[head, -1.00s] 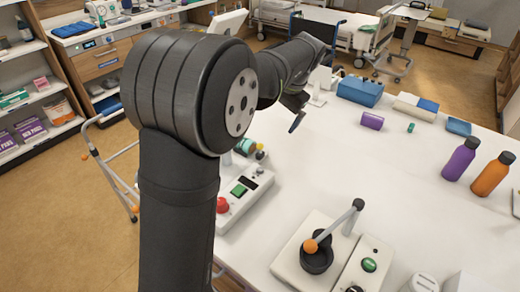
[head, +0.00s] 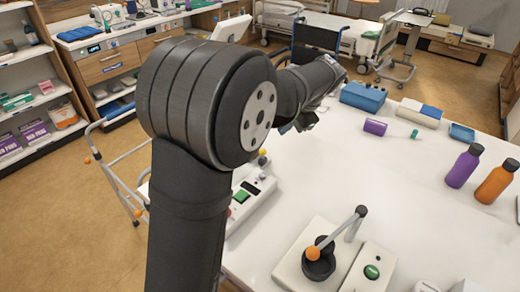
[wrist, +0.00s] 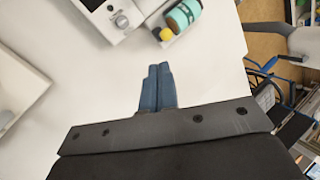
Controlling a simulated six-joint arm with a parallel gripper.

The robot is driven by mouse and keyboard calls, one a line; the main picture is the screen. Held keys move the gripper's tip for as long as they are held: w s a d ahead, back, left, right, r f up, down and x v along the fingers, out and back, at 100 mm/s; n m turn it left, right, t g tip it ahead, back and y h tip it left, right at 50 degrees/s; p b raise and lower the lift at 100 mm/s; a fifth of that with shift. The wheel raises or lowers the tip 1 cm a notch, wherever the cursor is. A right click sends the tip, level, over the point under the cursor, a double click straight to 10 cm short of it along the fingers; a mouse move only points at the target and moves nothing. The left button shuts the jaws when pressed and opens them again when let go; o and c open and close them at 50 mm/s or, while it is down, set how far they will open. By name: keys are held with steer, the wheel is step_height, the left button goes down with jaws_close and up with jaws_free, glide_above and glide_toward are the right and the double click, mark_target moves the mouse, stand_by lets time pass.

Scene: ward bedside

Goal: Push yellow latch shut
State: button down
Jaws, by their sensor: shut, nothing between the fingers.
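A small yellow part (wrist: 167,34), which I take to be the latch, shows at the top of the wrist view beside a teal cylinder (wrist: 183,15). It also shows in the head view (head: 262,152), just right of my arm, above a white panel box (head: 252,197) with a green button. Whether it is open or shut is too small to tell. My gripper (wrist: 158,68) has its blue fingers together, empty, over bare white tabletop. The yellow part lies ahead of the fingertips and apart from them. In the head view my arm hides the teal cylinder and the fingertips cannot be made out.
A lever device with an orange ball (head: 313,253) stands at the front of the table (head: 420,220). A purple cylinder (head: 375,127), a blue box (head: 363,97) and purple (head: 463,166) and orange (head: 497,182) bottles stand farther right. The table's middle is clear.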

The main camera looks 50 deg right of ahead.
steer(key=s+a+f+m+t+h, duration=0.2)
steer(key=s+f+m+t, duration=0.45)
steer(key=m, duration=0.95)
steer(key=shift+g, duration=0.95)
steer(key=x, duration=0.3)
steer(key=f+x, duration=0.1)
steer(key=x, duration=0.2)
steer(key=s+x, duration=0.1)
steer(key=x, duration=0.2)
steer(key=shift+w+a+f, duration=0.1)
steer(key=shift+w+f, duration=0.05)
steer(key=shift+f, duration=0.3)
steer(key=w, duration=0.3)
steer(key=shift+w+d+r, duration=0.2)
steer(key=shift+d, duration=0.2)
steer(key=shift+w+d+r, duration=0.1)
steer(key=shift+w, duration=0.3)
